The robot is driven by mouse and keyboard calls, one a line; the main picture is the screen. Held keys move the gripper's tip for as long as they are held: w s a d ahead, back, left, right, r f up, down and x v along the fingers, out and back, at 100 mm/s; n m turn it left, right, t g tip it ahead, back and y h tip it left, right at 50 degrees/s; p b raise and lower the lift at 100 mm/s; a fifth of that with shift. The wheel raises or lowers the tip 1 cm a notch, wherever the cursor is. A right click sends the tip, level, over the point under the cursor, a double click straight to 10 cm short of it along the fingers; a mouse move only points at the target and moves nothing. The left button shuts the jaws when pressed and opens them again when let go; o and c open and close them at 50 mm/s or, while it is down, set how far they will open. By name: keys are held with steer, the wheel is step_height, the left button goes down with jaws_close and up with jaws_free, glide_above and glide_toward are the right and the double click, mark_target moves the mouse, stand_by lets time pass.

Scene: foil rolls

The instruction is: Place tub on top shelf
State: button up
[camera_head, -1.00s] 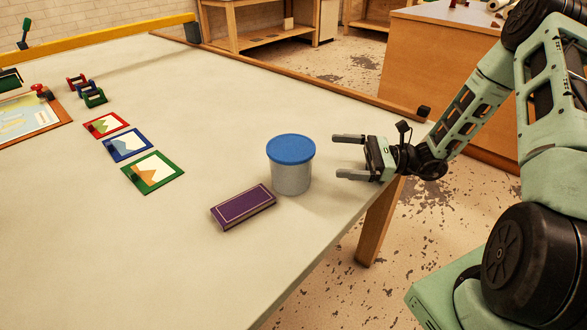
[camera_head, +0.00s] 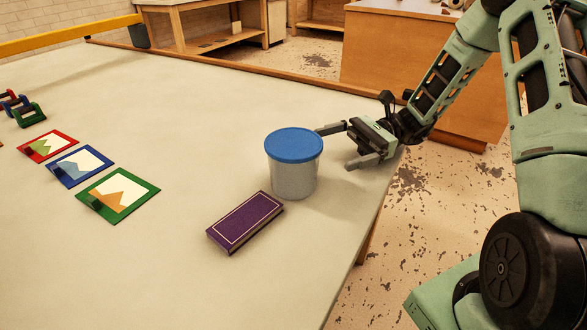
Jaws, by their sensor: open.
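A grey tub (camera_head: 292,178) with a blue lid stands upright on the pale table (camera_head: 200,95), near its right edge. My gripper (camera_head: 335,147) is open just to the right of the tub, with its fingers spread and pointing left toward it. The upper finger reaches close to the lid's right side; I cannot tell whether it touches. The lower finger is nearer the camera, to the right of the tub. Nothing is between the fingers. No top shelf can be clearly made out; low wooden shelving (camera_head: 215,45) stands at the back.
Green (camera_head: 118,195), blue (camera_head: 80,165) and red (camera_head: 46,146) framed pictures lie to the left. A wooden cabinet (camera_head: 400,60) stands behind. The table's middle is clear.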

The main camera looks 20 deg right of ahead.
glide_toward(271, 165)
steer(key=shift+w+a+f, duration=0.1)
steer(key=shift+w+f, duration=0.35)
steer(key=shift+f, duration=0.1)
steer(key=shift+s+a+r+b, duration=0.1)
steer(key=shift+a+r+b, duration=0.05)
steer(key=shift+a, duration=1.15)
steer(key=shift+s+a+r+b, duration=0.1)
steer(key=shift+a+r+b, duration=0.05)
steer(key=shift+a, duration=1.15)
steer(key=c, duration=0.8)
steer(key=shift+c, duration=0.2)
